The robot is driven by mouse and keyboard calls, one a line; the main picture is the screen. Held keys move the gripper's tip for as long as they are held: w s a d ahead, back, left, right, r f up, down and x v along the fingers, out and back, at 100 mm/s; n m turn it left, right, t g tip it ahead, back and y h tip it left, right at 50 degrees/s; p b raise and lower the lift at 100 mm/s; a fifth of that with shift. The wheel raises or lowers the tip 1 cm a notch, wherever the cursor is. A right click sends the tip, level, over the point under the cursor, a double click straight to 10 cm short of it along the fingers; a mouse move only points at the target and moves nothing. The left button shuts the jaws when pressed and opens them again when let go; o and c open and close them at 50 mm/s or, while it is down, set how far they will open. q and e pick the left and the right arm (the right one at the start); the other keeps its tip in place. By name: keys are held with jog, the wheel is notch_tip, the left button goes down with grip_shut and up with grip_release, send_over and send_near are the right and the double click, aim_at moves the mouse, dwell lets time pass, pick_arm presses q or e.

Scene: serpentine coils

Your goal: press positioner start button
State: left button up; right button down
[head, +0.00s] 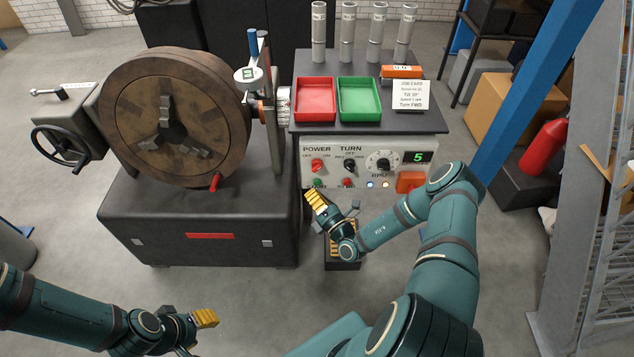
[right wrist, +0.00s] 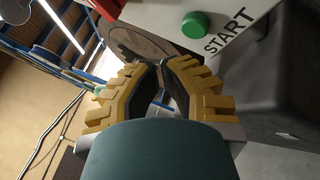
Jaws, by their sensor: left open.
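The green start button (head: 318,183) sits low on the left of the positioner's control panel (head: 335,163). In the right wrist view the green button (right wrist: 195,25) shows large beside the word START, above and right of the fingertips. My right gripper (head: 312,196) is just below and in front of the button, its yellow fingers pointing up toward the panel. In the right wrist view its fingertips (right wrist: 160,64) come together with nothing between them. They look apart from the button. My left gripper (head: 210,318) is open and empty at the bottom, far from the panel.
A red knob (head: 317,165), a red button (head: 347,183) and an orange-red switch (head: 410,181) share the panel. Red (head: 315,99) and green (head: 359,98) trays stand above it. The positioner's round chuck (head: 175,118) is at left. Floor in front is open.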

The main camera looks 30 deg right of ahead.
jog(key=s+a, duration=0.1)
jog(key=s+a+p, duration=0.1)
jog(key=s, duration=0.1)
jog(key=shift+d, duration=0.1)
dwell(0.5)
jog(key=s+a+r+n+g+y, duration=0.1)
jog(key=s+a+n+g+y, duration=0.3)
jog(key=a+n+g+y, duration=0.45)
jog(key=s+a+r+n+g+y, duration=0.2)
jog(key=s+a+n+g+y, duration=0.3)
jog(key=a+n, duration=0.65)
jog(key=s+a+f+n+g+h, duration=0.25)
jog(key=s+n+g+h, duration=0.45)
jog(key=s+n+g, duration=0.6)
jog(key=w+d+r+n+t+h, duration=0.2)
jog(key=w+n+t, duration=0.4)
jog(key=n, duration=0.6)
jog(key=shift+d+r+n+t+h, duration=0.3)
jog(key=shift+r+t+h, duration=0.25)
jog(key=shift+t+h, duration=0.45)
